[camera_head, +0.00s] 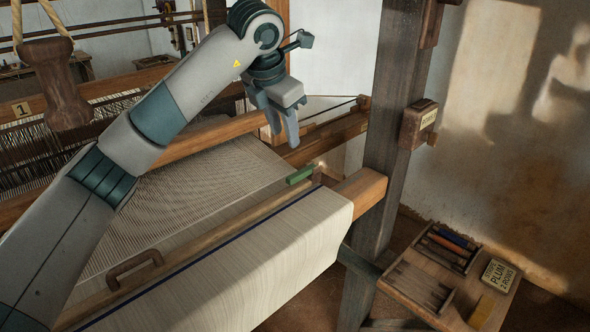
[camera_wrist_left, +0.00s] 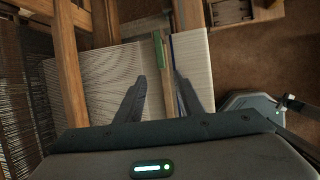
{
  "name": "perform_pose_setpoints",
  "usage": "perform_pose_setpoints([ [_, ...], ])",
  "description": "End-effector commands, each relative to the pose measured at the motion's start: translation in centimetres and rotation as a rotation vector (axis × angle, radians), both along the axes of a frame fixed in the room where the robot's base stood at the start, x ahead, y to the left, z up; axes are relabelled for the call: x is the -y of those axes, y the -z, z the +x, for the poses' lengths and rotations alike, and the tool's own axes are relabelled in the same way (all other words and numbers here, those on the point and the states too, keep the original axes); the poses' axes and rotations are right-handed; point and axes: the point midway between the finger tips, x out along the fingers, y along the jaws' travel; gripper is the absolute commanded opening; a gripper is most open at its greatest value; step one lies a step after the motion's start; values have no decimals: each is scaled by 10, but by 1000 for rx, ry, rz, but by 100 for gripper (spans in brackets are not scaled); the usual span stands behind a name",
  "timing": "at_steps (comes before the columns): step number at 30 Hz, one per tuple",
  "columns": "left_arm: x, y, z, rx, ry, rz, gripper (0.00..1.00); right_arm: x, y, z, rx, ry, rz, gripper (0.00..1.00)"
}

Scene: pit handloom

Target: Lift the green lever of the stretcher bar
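The green lever (camera_head: 300,175) is a small green block at the far right end of the wooden stretcher bar (camera_head: 215,236). It appears to lie flat along the bar, which crosses the pale cloth. My left gripper (camera_head: 283,137) is above and behind the lever in the head view, apart from it, fingers pointing down. In the left wrist view the lever (camera_wrist_left: 158,48) shows just beyond the two spread fingertips (camera_wrist_left: 160,77), with nothing between them.
A brown handle (camera_head: 134,268) stands on the bar's near part. A wooden tray (camera_head: 405,285) with coloured sticks is at lower right. Loom beams lie behind my arm.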

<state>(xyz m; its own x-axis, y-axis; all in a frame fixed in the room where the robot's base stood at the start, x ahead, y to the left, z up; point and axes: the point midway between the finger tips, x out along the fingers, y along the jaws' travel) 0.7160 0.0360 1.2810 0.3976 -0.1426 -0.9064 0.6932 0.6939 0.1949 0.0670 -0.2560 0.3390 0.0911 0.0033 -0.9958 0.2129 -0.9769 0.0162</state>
Motion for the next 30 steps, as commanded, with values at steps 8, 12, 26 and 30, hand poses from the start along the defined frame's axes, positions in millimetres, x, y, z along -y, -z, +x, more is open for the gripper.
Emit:
perform_pose_setpoints([
  [8, 6, 33, 15, -5, 1, 0, 35, 0, -19, 0, 0, 0, 0, 31],
  [12, 10, 56, 25, -5, -1, -1, 35, -1, -30, 0, 0, 1, 1, 31],
  [26, 21, 127, 56, -4, 0, -1, 35, -1, -61, 0, 0, 1, 1, 31],
  [30, 23, 139, 61, -2, 0, -2, 35, -1, -66, 0, 1, 1, 1, 31],
])
